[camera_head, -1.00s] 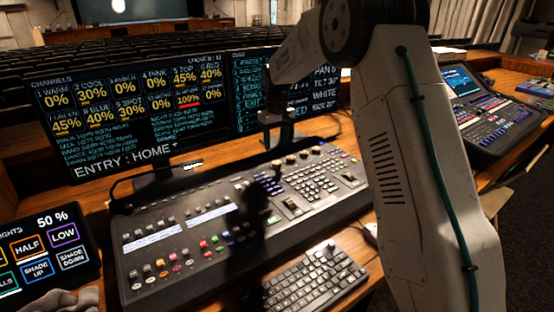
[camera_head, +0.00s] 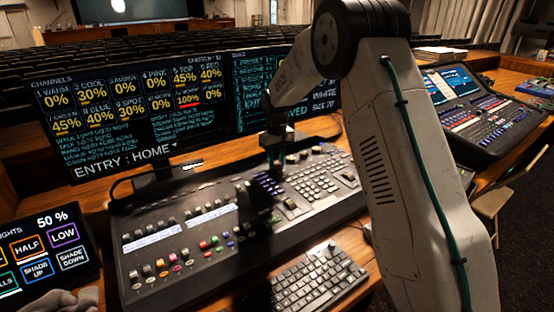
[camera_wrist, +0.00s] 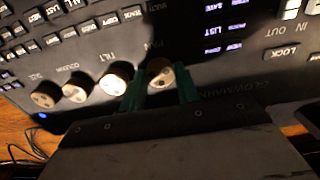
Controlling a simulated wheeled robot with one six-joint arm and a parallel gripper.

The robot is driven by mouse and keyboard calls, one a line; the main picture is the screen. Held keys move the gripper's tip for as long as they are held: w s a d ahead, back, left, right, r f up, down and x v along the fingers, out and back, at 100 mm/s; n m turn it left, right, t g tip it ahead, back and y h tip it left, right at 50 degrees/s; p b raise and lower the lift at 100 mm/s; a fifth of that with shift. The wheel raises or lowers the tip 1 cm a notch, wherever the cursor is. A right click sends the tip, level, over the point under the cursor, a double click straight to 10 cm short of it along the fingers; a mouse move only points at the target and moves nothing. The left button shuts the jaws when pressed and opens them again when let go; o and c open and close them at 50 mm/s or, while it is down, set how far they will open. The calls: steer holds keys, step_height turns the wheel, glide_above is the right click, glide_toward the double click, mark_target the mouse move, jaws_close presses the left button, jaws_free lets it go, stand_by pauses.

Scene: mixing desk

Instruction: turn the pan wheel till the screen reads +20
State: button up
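In the head view my gripper (camera_head: 277,168) points down over the console and hides the pan wheel. The right-hand screen (camera_head: 250,100) is partly covered by my arm, and no pan value is readable. The left-hand screen (camera_head: 130,115) reads ENTRY : HOME.
The tilt wheel (camera_wrist: 116,79) stands close beside the pan wheel, with the colour wheel (camera_wrist: 76,88) beyond it. The console (camera_head: 190,262) carries several keys and faders. A keyboard (camera_head: 318,277) lies in front, a lights panel (camera_head: 45,250) at left, and another console (camera_head: 485,112) at right.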

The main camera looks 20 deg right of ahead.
mark_target(277, 162)
steer(key=shift+m, duration=0.4)
steer(key=m, duration=0.2)
steer(key=shift+m, duration=2.5)
steer(key=o, duration=1)
step_height(277, 162, up, 8)
steer(key=shift+f, duration=0.1)
